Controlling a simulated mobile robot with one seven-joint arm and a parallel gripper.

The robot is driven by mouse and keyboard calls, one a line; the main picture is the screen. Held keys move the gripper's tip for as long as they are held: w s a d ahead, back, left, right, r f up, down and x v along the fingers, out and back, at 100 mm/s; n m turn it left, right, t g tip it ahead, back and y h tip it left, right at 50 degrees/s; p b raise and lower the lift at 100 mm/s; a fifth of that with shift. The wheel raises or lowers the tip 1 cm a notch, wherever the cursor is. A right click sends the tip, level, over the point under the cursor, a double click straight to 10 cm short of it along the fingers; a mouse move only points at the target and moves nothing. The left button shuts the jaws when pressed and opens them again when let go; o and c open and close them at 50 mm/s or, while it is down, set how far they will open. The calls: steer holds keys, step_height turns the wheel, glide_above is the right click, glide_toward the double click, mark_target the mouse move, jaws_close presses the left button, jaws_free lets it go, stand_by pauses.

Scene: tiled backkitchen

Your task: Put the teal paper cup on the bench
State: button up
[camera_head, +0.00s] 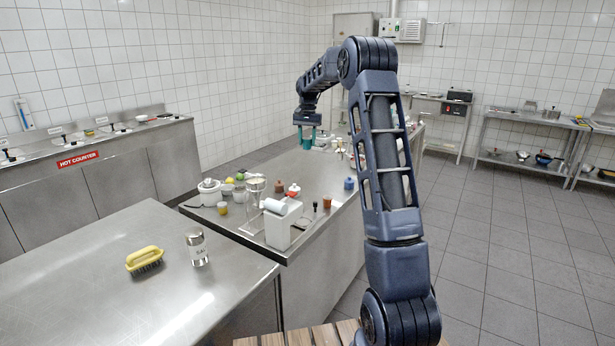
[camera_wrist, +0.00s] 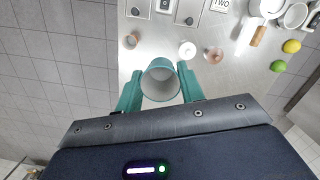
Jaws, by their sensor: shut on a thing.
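The teal paper cup (camera_wrist: 161,84) sits between the two teal fingers of my gripper (camera_wrist: 159,88) in the wrist view, its round open mouth toward the camera. My gripper is shut on it. In the head view my gripper (camera_head: 307,139) is over the far part of the long steel counter (camera_head: 262,172); the cup cannot be told apart from the teal fingers there. Whether the cup touches the counter is unclear. A slatted wooden surface (camera_head: 300,337), perhaps the bench, shows at the bottom edge of the head view, mostly cut off.
The counter holds a white dispenser (camera_head: 283,222), a blue jar (camera_head: 349,184) and several small containers. Tiled floor (camera_head: 490,240) is open at right.

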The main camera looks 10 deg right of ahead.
steer(key=shift+w+d, duration=0.2)
steer(key=shift+d, duration=0.7)
step_height(320, 180, down, 25)
steer(key=shift+f, duration=0.1)
steer(key=o, duration=1)
